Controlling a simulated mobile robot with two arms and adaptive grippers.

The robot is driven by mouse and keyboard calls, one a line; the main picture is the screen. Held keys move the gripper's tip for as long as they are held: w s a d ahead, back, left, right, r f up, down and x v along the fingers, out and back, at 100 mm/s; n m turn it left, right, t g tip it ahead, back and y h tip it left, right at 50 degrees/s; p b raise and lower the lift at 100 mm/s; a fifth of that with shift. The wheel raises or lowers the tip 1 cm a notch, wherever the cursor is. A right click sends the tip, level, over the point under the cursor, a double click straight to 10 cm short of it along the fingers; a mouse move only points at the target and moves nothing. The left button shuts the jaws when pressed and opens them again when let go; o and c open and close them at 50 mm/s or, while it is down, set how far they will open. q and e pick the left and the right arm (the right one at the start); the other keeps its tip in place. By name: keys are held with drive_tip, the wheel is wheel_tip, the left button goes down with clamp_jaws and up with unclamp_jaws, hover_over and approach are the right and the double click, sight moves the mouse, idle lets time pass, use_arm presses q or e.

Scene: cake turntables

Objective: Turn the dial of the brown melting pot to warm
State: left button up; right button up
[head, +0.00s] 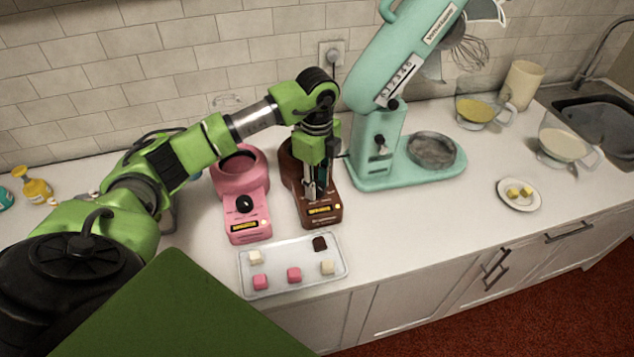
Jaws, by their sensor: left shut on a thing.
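The brown melting pot (308,212) stands on the white counter, just right of the pink melting pot (250,217). My left gripper (318,194) points down over the front part of the brown pot, where its dial is. Its fingers are shut on the dial, which they mostly hide, so I cannot read the dial's setting. A small lit display shows on the brown pot's front, below the fingers. The pink pot's black dial (245,203) is in plain view. My right gripper is not in view.
A clear tray (293,287) with several small cubes lies in front of the pots. A mint stand mixer (375,130) stands close on the right. A plate (519,203) and glass jugs are farther right. The counter between the mixer and plate is clear.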

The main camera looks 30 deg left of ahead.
sight(317, 186)
use_arm(q)
drive_tip(key=o, duration=1.1)
wheel_tip(317, 186, up, 12)
drive_tip(key=shift+f, duration=0.1)
idle(0.4)
